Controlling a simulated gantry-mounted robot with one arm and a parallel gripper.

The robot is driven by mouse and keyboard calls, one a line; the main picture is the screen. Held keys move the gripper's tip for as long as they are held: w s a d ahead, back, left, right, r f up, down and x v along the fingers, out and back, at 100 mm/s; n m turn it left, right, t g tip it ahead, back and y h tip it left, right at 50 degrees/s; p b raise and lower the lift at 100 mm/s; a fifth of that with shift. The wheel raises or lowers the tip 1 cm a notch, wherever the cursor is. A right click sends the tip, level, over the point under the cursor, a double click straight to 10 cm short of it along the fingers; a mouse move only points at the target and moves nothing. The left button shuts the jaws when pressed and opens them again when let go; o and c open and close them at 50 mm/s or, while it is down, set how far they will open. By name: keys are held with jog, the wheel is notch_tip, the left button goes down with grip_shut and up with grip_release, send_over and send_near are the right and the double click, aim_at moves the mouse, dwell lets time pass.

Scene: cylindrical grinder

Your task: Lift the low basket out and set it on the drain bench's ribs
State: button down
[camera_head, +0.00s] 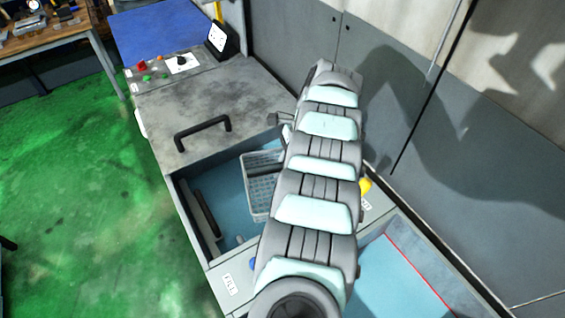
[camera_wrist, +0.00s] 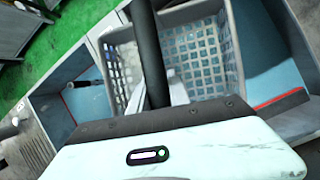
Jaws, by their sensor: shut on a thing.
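The grey mesh basket (camera_head: 247,185) is in the open blue-floored tank (camera_head: 187,222), partly hidden behind my arm. In the wrist view the basket (camera_wrist: 234,45) fills the upper middle, and its dark bar handle (camera_wrist: 147,40) crosses over it. My gripper (camera_wrist: 172,96) is shut on the handle, with its pale fingers partly hidden behind the bar. In the head view my arm hides the gripper. I cannot tell whether the basket touches the tank floor. No ribs of the drain bench can be made out.
A grey lid with a black handle (camera_head: 203,128) lies behind the tank. A blue-floored bay with a red line (camera_head: 405,270) is at the lower right. A yellow knob (camera_head: 365,185) sits right of my arm. A grey wall stands close on the right; green floor lies left.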

jog(key=r+n, duration=0.1)
jog(key=s+n, duration=0.1)
jog(key=shift+d+r+n+g+h, duration=0.1)
jog(key=shift+r+n+g+h, duration=0.2)
jog(key=shift+r+g, duration=0.1)
jog(key=shift+s+r+n+g+h, duration=0.3)
jog(key=shift+s+r+n+h, duration=0.15)
jog(key=shift+s+n, duration=0.4)
jog(key=shift+s+r+n+h+b, duration=0.2)
jog(key=shift+n+b, duration=0.1)
jog(key=shift+n, duration=0.3)
jog(key=shift+s+r+n+h+b, duration=0.15)
jog(key=shift+s+n+b, duration=0.1)
jog(key=shift+n, duration=0.3)
jog(key=shift+s+d+r+n+g+b, duration=0.2)
jog(key=shift+d+n+g+b, duration=0.15)
jog(key=shift+n, duration=0.45)
jog(key=shift+a+h, duration=0.1)
jog(key=shift+h, duration=0.2)
